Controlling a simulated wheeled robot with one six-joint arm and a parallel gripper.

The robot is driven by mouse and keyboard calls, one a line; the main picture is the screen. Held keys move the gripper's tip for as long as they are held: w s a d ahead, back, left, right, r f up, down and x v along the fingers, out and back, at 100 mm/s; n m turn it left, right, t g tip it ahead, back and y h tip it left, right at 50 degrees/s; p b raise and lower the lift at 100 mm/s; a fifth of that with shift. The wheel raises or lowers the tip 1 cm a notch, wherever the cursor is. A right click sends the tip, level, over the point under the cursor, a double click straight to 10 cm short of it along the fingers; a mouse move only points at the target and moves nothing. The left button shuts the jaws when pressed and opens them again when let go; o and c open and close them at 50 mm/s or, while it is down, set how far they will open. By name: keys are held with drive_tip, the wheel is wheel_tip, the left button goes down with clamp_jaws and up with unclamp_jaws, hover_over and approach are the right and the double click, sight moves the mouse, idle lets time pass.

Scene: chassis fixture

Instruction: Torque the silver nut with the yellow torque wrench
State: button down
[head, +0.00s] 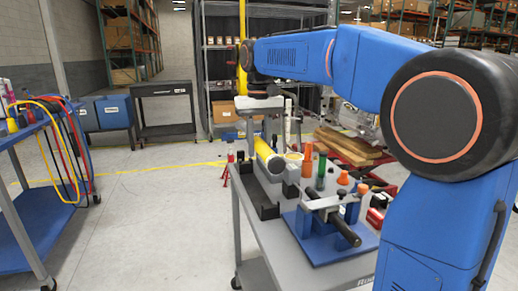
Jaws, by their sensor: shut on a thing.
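My gripper (260,135) is over the far left part of the grey cart, seen from behind and partly covered by its own body. It is shut on the yellow torque wrench (266,154), whose thick yellow end shows just below the fingers. The wrench is tilted, with a grey end towards me above a black cradle (265,208). Whether it touches the cradle I cannot tell. A blue fixture (318,246) with a grey block and a black-handled bar (335,222) stands nearer on the cart. I cannot make out the silver nut.
The grey cart (258,240) also carries orange parts (341,178), a green bottle-like piece (321,170) and red items at the right. A blue cart with cables (35,200) stands at the left. The floor between the carts is clear.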

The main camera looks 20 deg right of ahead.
drive_tip(key=shift+r, duration=1.1)
